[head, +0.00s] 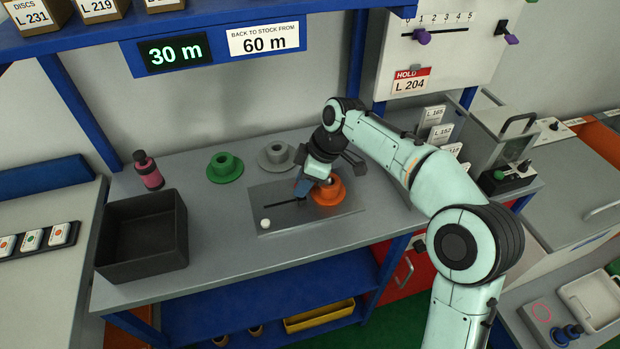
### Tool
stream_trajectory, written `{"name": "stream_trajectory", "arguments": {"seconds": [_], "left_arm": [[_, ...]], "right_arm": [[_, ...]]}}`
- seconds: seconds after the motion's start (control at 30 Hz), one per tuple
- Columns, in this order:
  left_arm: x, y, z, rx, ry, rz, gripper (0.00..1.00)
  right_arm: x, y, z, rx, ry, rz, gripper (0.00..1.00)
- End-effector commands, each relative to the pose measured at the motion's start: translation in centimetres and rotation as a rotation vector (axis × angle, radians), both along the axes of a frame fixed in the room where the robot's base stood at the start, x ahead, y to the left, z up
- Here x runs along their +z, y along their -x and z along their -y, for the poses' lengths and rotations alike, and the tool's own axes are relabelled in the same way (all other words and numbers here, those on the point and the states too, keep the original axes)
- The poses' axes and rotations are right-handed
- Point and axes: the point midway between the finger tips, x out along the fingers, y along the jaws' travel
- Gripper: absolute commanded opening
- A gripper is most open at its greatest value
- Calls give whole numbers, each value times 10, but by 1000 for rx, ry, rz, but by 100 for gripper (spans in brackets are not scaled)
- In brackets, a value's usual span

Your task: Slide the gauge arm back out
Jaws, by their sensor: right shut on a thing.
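A flat grey plate (335,210) lies on the bench and has a dark slot (280,202) running across it. An orange flanged reel (329,193) sits at its right part. My right gripper (302,190) points down at the right end of the slot, against the left side of the orange reel. It is shut on the gauge arm, which is mostly hidden behind the fingers. A small white knob (265,224) stands at the plate's front left. My left gripper is not in view.
A green reel (224,167) and a grey reel (276,156) stand behind the plate. A black bin (143,240) and a pink bottle (148,170) are at the left. A shelf with a "30 m" display (175,54) hangs above. Bare bench lies in front of the plate.

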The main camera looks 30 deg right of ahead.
Motion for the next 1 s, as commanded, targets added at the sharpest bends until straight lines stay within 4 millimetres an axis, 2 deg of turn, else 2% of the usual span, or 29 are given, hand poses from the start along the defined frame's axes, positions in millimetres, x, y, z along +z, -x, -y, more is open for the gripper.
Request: {"name": "stream_trajectory", "arguments": {"seconds": [0.03,0.1,0.27,0.4,0.63,0.67,0.7,0.73,1.0], "left_arm": [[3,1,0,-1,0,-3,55],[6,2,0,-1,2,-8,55],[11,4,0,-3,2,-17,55],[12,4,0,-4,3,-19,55],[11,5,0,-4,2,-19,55],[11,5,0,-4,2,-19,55],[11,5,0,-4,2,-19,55],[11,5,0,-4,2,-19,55],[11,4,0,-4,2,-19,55]], "right_arm": [[1,-3,-17,13,-6,-1,0],[2,-7,-34,13,-6,0,0],[2,-14,-62,10,-4,-1,0],[1,-16,-70,6,-5,0,0],[0,-16,-71,7,-8,1,0],[0,-16,-71,7,-9,1,35],[0,-16,-71,7,-9,1,48],[0,-16,-71,7,-9,1,56],[1,-16,-69,5,-5,1,56]]}}
